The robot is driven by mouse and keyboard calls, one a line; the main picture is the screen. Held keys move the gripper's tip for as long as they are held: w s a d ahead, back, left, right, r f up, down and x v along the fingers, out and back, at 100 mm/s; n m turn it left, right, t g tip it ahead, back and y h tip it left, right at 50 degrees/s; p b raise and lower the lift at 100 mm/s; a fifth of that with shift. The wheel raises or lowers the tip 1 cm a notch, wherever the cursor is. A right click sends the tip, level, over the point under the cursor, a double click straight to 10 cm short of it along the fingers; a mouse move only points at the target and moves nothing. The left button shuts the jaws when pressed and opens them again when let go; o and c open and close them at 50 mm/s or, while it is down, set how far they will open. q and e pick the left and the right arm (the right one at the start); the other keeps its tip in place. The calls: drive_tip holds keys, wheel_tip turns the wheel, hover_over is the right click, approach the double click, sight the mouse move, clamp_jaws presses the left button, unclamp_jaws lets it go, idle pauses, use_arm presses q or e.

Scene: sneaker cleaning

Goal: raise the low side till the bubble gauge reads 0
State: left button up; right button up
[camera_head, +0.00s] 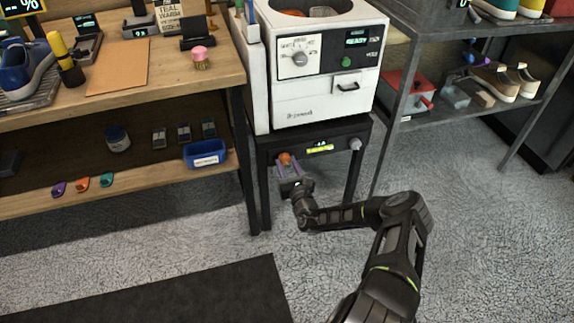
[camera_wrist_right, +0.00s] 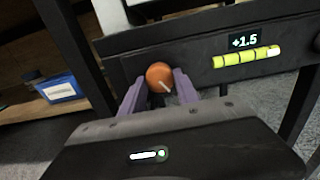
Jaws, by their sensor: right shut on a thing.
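A white machine (camera_head: 325,85) stands on a black stand (camera_head: 264,190). The stand's front bar carries a yellow-green bubble gauge (camera_wrist_right: 235,60), with the pale bubble at the right end. The small display (camera_wrist_right: 243,41) above it reads +1.5 in the right wrist view; it is too small to read surely in the head view. An orange knob (camera_wrist_right: 160,76) with a pale mark sits on the bar's left end. A grey knob (camera_head: 355,144) sits on the right end. My right gripper (camera_head: 287,169) is shut on the orange knob, its purple fingers (camera_wrist_right: 182,84) on either side. My left gripper is out of view.
A wooden workbench (camera_head: 150,84) with a lower shelf and a blue bin (camera_head: 205,154) stands close on the left. A metal shelf (camera_head: 460,112) with shoes is on the right. The grey floor in front is clear, with a dark mat (camera_head: 180,298).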

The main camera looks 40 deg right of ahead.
clamp_jaws()
drive_tip(key=shift+m, duration=0.5)
drive_tip(key=shift+m+p, duration=0.5)
drive_tip(key=shift+m, duration=0.1)
drive_tip(key=m+p, duration=0.1)
drive_tip(key=m, duration=0.6)
drive_tip(key=shift+m, duration=0.4)
drive_tip(key=m, duration=0.4)
drive_tip(key=shift+a+m, duration=0.1)
drive_tip(key=shift+m, duration=0.3)
